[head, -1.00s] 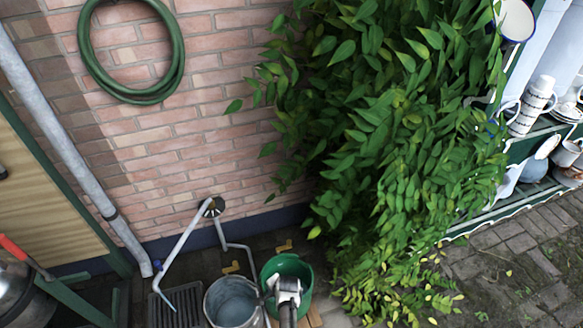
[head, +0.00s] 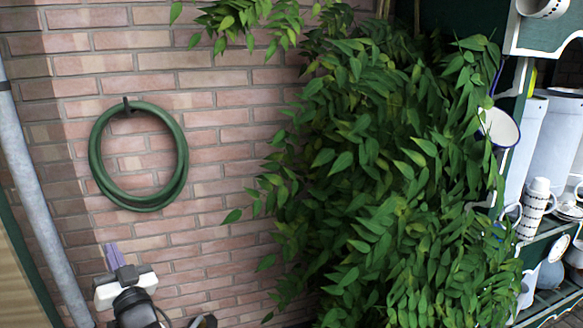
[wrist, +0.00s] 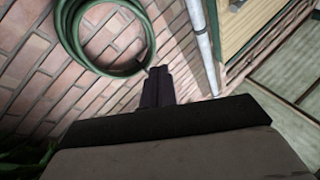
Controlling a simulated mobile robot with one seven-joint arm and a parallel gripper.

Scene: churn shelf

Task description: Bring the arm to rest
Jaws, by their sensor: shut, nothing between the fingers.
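My gripper (head: 113,257) shows at the lower left of the head view, raised in front of the brick wall with its purple-grey fingers pointing up. The fingers are shut together and hold nothing. In the wrist view my gripper (wrist: 157,82) is dark, with its closed fingers standing against the wall below the hose. The arm behind the gripper runs down out of the bottom of the head view.
A coiled green hose (head: 140,203) hangs on the brick wall (head: 235,128), just above my gripper. A grey downpipe (head: 38,205) runs down at the left. A leafy bush (head: 370,180) fills the middle right. Shelves with white crockery (head: 536,207) stand at the far right.

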